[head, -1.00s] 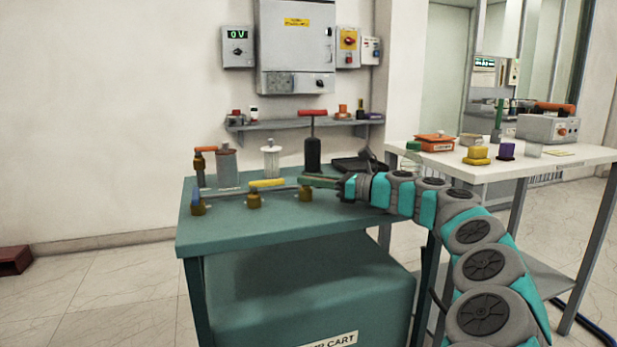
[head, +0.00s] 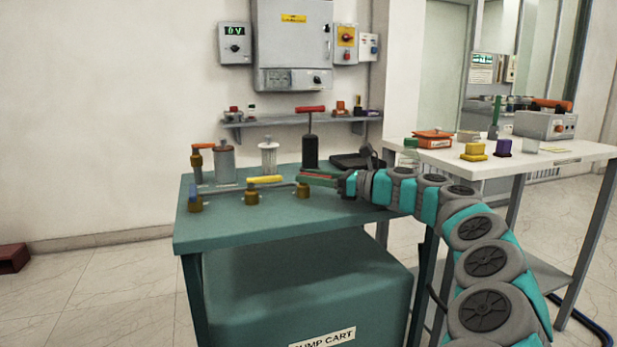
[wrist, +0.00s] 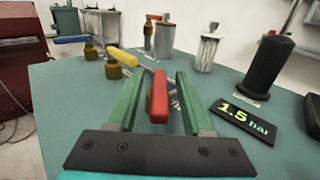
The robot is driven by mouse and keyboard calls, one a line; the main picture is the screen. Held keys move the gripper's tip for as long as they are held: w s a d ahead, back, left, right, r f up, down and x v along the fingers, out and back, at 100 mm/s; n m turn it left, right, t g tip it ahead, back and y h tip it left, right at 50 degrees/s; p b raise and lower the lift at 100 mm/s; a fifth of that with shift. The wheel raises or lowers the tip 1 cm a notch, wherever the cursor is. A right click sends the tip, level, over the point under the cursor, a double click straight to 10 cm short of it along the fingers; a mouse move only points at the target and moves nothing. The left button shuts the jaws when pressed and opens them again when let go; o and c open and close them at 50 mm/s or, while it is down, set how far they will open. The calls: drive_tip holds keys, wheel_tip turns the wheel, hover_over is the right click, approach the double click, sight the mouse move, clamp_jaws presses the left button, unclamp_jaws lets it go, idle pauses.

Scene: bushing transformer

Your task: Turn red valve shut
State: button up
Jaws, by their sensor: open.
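The red valve handle (wrist: 160,95) lies between the two green fingers of my gripper (wrist: 159,82) in the wrist view. The fingers are open, one on each side of the handle, with a visible gap on both sides. The handle points along the fingers. In the head view my gripper (head: 318,178) is over the brass valve body (head: 303,191) at the right end of the pipe. The handle is mostly hidden there by the fingers. A yellow handle (wrist: 120,57) and a blue handle (wrist: 72,39) sit on the valves farther left.
The valves stand on a teal pump cart (head: 230,236). A black pump (head: 310,152) with a red T-handle stands behind my gripper. A display reading 1.5 bar (wrist: 245,118) lies to the right in the wrist view. A white table (head: 530,160) stands right of the cart.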

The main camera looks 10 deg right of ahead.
drive_tip(key=v, duration=0.7)
